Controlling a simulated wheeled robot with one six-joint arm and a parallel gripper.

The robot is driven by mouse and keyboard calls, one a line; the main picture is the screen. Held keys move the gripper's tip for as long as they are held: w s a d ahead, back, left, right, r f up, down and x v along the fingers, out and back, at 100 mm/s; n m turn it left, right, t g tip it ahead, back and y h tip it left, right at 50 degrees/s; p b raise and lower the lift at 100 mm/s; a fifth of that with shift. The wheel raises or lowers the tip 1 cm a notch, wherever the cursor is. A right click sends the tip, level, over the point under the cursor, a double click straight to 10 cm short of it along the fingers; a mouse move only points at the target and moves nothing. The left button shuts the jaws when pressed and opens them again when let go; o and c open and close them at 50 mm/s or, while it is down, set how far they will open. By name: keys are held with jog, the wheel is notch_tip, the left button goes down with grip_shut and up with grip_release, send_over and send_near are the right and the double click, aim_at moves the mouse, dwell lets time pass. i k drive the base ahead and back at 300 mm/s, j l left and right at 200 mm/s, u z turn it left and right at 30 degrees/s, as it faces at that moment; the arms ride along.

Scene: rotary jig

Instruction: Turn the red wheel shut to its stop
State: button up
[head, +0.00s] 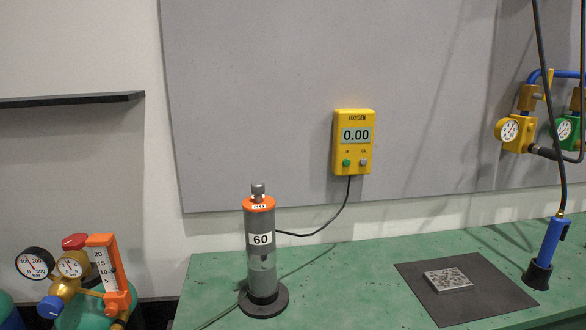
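The red wheel (75,241) is a small red knob on top of a brass regulator (68,286) at the lower left. A black-rimmed gauge (35,263) and a brass-rimmed gauge (70,265) sit just below it. A blue knob (52,307) is lower on the same regulator. An orange flow tube (108,272) with a scale stands right beside the red wheel. The view does not show how far the wheel is turned. My gripper is not in view.
A green bench (350,270) holds a grey cylinder (261,255) marked 60, a dark mat (430,300) with a metal block (447,279), and a blue torch (550,243). A yellow oxygen meter (353,142) reads 0.00. A black shelf (70,99) juts out above the regulator.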

aim_at(76, 241)
jog(key=u, duration=1.55)
jog(key=j, duration=0.2)
